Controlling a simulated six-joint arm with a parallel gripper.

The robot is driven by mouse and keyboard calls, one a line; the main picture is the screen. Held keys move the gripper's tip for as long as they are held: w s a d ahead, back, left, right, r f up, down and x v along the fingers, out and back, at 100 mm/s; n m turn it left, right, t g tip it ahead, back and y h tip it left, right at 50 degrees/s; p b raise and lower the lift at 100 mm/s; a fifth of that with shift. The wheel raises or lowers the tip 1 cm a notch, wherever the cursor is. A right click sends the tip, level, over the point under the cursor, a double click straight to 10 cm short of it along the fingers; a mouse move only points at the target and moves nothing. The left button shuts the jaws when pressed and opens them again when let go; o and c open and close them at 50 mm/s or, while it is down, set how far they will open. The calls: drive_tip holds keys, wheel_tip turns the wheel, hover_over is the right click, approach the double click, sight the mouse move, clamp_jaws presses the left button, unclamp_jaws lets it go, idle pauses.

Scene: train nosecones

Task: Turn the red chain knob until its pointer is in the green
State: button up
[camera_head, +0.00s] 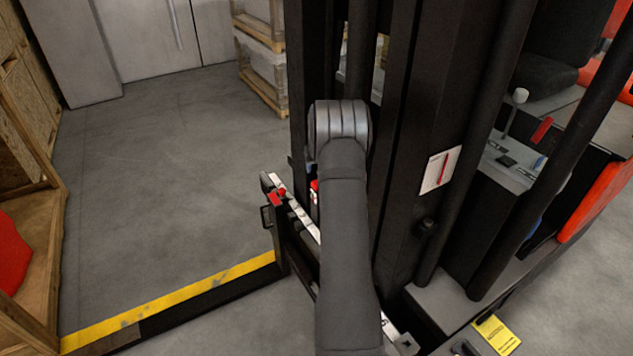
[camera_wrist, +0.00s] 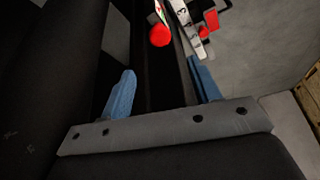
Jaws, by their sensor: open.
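A round red knob (camera_wrist: 160,36) shows in the wrist view near the top middle, just beyond the gap between my fingers. I take it to be the chain knob. Its pointer and any green zone cannot be made out. My gripper (camera_wrist: 163,70) is open, with its two blue fingers apart and nothing between them. A white strip with dark markings (camera_wrist: 187,22) lies just right of the knob. In the head view a bit of red (camera_head: 314,185) shows beside my arm, which hides most of that spot and my gripper.
Another red piece (camera_head: 276,198) sits at the left end of the white-marked fork carriage (camera_head: 300,212). The black forklift mast (camera_head: 410,130) stands close to my arm. A yellow-edged fork (camera_head: 170,305) extends left. A wooden shelf (camera_head: 45,230) is far left; open floor lies between.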

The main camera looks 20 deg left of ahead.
drive_tip(key=x, duration=1.1)
drive_tip(key=shift+w, duration=0.1)
drive_tip(key=c, duration=1)
